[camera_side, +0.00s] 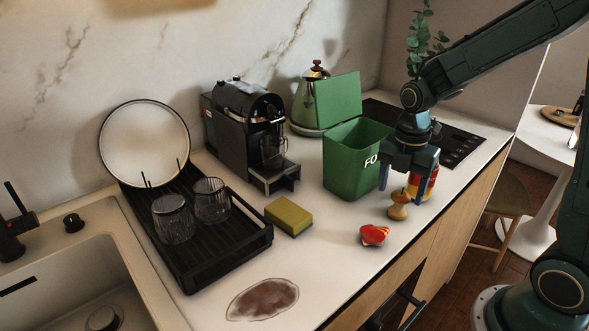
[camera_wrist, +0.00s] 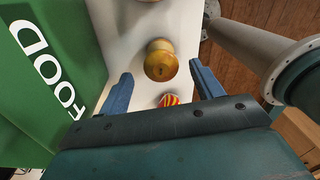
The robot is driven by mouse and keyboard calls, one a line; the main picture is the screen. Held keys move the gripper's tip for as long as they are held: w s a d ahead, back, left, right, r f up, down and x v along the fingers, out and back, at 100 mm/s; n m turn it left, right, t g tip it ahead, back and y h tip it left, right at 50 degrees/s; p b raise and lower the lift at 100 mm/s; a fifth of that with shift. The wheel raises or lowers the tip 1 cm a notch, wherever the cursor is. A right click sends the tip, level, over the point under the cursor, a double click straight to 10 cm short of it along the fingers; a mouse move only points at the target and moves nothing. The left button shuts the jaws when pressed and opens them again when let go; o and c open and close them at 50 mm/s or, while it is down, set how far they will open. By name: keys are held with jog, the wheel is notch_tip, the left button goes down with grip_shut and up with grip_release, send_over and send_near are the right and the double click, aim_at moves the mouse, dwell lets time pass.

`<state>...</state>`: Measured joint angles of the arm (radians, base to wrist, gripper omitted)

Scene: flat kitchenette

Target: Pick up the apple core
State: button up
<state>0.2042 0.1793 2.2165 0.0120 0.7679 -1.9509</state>
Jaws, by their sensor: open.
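The apple core (camera_side: 398,206) stands upright on the white counter in the side view, tan-brown with a narrow middle. In the wrist view it shows from above as a round yellow-brown top (camera_wrist: 161,62), between and slightly beyond the fingertips. My gripper (camera_side: 408,186) is open above the counter, its blue fingers pointing down close to the core. The wrist view shows the fingers (camera_wrist: 161,72) apart with nothing gripped. Whether a finger touches the core cannot be told.
A green food bin (camera_side: 348,178) with its lid up stands left of my gripper. A red-and-yellow striped can (camera_side: 424,182) is close behind the core, partly hidden by my gripper. A crumpled red-yellow wrapper (camera_side: 374,235) lies in front. A sponge (camera_side: 288,217) and dish rack (camera_side: 232,250) are further left.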

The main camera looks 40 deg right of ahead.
aim_at(401, 194)
jog(key=shift+s+d+f, duration=0.15)
jog(key=shift+f, duration=2.4)
jog(key=c, duration=1.1)
